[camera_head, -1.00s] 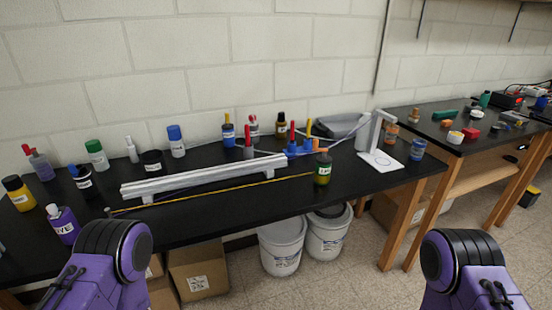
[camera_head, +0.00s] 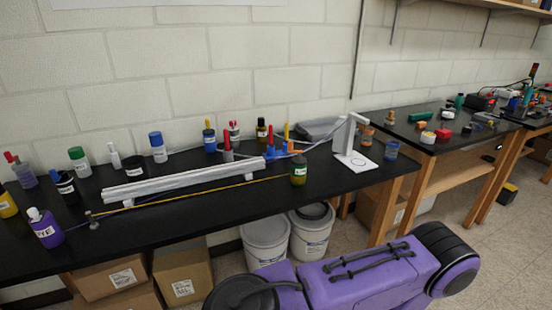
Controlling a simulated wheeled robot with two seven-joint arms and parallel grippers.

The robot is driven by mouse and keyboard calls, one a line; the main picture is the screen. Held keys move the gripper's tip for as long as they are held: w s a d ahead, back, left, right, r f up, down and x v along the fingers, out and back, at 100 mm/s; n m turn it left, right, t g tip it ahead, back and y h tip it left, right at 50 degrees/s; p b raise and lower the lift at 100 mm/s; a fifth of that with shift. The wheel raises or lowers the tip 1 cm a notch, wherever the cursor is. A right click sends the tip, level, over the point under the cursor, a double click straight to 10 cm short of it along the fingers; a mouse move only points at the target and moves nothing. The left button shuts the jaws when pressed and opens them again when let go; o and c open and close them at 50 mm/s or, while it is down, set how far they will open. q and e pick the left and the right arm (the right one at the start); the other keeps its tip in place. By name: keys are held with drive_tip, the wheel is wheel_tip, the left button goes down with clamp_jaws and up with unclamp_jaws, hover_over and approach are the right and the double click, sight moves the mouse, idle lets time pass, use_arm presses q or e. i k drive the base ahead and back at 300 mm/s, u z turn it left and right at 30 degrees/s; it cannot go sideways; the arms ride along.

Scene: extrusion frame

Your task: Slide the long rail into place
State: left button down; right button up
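A long silver-white rail (camera_head: 180,183) lies on small supports on the black workbench, running from lower left to upper right. A yellow strip (camera_head: 205,191) lies along its front side. Neither gripper shows in the head view. Only a purple and black part of my own arm shows at the bottom, in front of the bench and apart from the rail.
Bottles and jars, including a white-capped purple bottle (camera_head: 45,229) and a green bottle (camera_head: 299,170), stand around the rail. A white stand (camera_head: 354,159) is at the bench's right end. Buckets (camera_head: 266,243) and cardboard boxes (camera_head: 182,276) sit below. A second table (camera_head: 432,148) stands right.

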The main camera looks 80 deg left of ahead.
sight(126, 192)
drive_tip(key=z, duration=0.35)
drive_tip(key=k, duration=1.2)
drive_tip(key=u, duration=0.95)
